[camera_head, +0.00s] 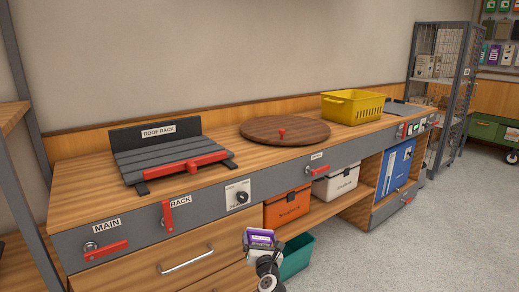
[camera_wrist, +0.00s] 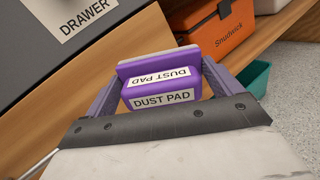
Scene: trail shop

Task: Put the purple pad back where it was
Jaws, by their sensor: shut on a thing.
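A purple pad labelled DUST PAD (camera_wrist: 165,88) is between the two fingers of my gripper (camera_wrist: 170,80) in the wrist view, with a paler layer along its far side. My gripper is shut on it. In the head view the purple pad (camera_head: 260,237) shows at the bottom centre, held by my gripper (camera_head: 262,243) in front of the wooden drawers and left of the teal bin (camera_head: 297,256). The frames do not show where the pad was before.
The wooden counter carries a ROOF RACK stand (camera_head: 165,155), a round wooden turntable (camera_head: 284,131) and a yellow basket (camera_head: 352,106). An orange box (camera_head: 287,209) and a white box (camera_head: 336,183) sit on the shelf below. Grey floor is clear at right.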

